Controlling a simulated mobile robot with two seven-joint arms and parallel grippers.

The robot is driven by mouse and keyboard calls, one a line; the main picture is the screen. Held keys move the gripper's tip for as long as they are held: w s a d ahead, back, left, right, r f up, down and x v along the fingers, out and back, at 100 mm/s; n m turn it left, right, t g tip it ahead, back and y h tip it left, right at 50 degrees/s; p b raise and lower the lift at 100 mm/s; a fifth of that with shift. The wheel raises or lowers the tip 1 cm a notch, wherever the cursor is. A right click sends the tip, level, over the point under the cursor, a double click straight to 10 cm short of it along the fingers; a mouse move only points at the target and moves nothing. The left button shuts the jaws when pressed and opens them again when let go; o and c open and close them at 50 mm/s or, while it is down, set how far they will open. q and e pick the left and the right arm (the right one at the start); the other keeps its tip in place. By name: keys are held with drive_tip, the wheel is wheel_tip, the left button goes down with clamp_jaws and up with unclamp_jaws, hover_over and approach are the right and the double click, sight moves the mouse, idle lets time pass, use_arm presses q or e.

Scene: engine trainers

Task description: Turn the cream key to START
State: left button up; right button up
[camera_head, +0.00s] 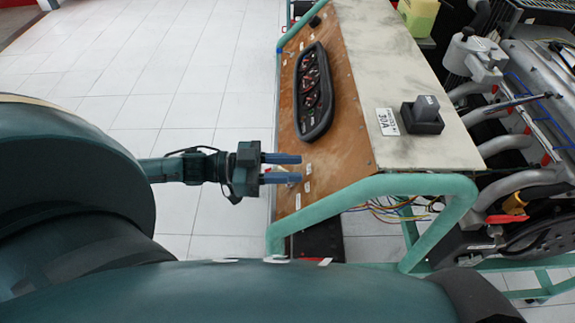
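My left gripper (299,168) comes in from the left over the near end of the brown sloping panel (340,148). Its two blue-grey fingers are parallel with a clear gap between them, and no object shows held in the gap. A small pale part (291,184) shows at the lower finger's tip; I cannot tell whether it is the cream key. The key and any START mark are too small or hidden to make out. My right gripper is not in view.
A black gauge cluster (314,92) sits on the panel beyond my gripper. A green tube frame (375,187) edges the panel's near side. A dark block (422,115) and white label (387,122) lie on the grey top. Engine pipes stand at right; tiled floor is clear at left.

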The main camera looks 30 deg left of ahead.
use_arm(q)
drive_tip(key=shift+c, duration=0.2)
drive_tip(key=shift+c, duration=0.7)
clamp_jaws()
